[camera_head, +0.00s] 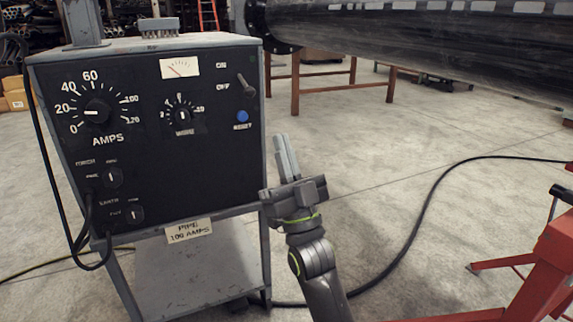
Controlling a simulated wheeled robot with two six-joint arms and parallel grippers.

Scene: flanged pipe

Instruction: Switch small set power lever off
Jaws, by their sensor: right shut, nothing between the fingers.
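The welding set (150,135) is a grey box with a black front panel at the left. Its power lever (245,86) is a small dark toggle at the panel's upper right, next to the ON and OFF labels. I cannot tell for sure which position the lever is in. My right gripper (282,143) is shut and empty, with its fingers pointing up. In the picture it is just right of the panel's edge, below and to the right of the lever, and apart from it. My left gripper is not in view.
A large dark pipe (430,45) crosses the upper right. A red stand (545,265) is at lower right. A black cable (430,205) lies on the floor.

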